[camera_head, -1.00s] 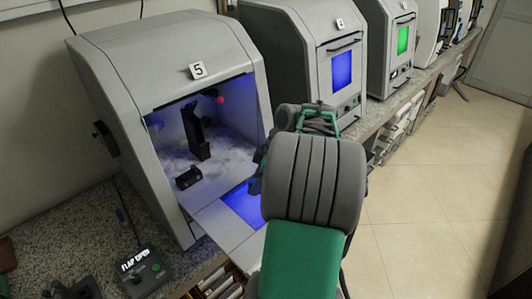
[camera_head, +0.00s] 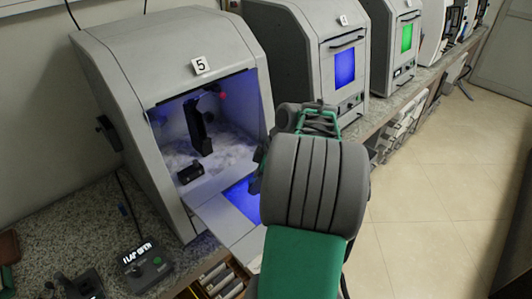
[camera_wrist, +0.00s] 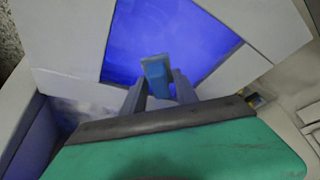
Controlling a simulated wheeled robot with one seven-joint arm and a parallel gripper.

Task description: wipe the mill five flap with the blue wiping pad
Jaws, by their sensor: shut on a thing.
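Mill five (camera_head: 150,75) stands at the left with its front open. Its flap (camera_head: 208,212) is lowered outward and has a blue-lit window (camera_head: 240,198). In the wrist view, the flap's window (camera_wrist: 140,35) fills the top middle. My gripper (camera_wrist: 160,85) is shut on the blue wiping pad (camera_wrist: 157,70), which shows at the fingertips over the lower part of the window. I cannot tell whether the pad touches the flap. In the head view my arm hides the gripper and pad.
Inside the mill are a dark spindle (camera_head: 198,130), a small black block (camera_head: 190,172) and whitish dust. A control box (camera_head: 140,265) reading "FLAP OPEN" sits on the counter at left. Mill four (camera_head: 310,50) stands to the right. A drawer (camera_head: 222,282) lies below the counter's edge.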

